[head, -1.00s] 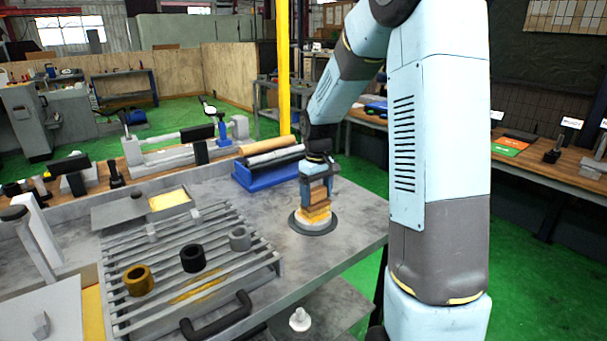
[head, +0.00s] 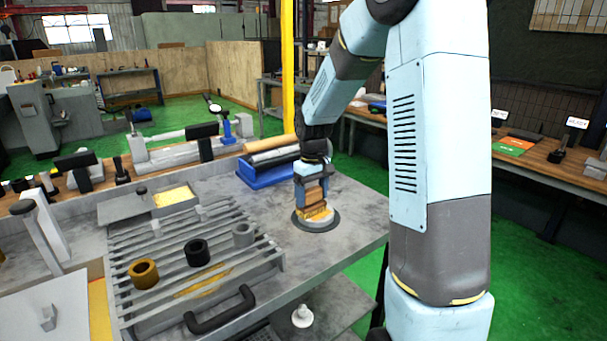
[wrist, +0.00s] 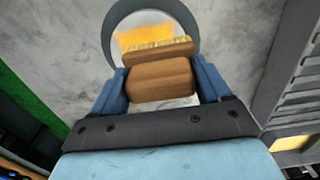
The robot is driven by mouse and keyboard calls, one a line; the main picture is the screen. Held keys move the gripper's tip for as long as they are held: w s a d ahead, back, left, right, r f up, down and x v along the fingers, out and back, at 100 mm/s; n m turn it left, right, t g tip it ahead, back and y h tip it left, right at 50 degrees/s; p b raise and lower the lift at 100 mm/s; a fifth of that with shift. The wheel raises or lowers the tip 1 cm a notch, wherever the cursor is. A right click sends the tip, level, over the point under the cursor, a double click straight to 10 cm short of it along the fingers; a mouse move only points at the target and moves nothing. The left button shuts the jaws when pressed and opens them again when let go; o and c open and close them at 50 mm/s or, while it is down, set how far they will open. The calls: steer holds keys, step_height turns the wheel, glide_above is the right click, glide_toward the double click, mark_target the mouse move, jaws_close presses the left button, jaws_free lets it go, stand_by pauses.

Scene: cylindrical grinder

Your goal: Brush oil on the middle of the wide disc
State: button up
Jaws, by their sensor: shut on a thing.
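The wide disc (head: 331,226) lies flat on the metal table, with a dark grey rim and a paler raised middle. My gripper (head: 312,192) is above it, shut on the wooden block of a brush (head: 313,207). In the wrist view the brush block (wrist: 160,80) sits between the two blue fingers, and its pale bristles face the disc (wrist: 113,22). An amber patch (wrist: 140,37) shows on the disc's pale middle beside the bristles. The brush is low over the middle; I cannot tell whether the bristles touch it.
A blue stand (head: 268,175) with rollers is behind the disc.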

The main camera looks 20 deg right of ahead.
steer(key=shift+s+a, duration=0.25)
steer(key=shift+a, duration=0.55)
steer(key=r, duration=0.1)
steer(key=a+r, duration=0.1)
steer(key=r, duration=0.1)
steer(key=shift+s+r, duration=0.1)
steer(key=shift+s, duration=0.1)
steer(key=shift+d+r, duration=0.1)
steer(key=shift+r, duration=2.4)
steer(key=shift+w, duration=0.1)
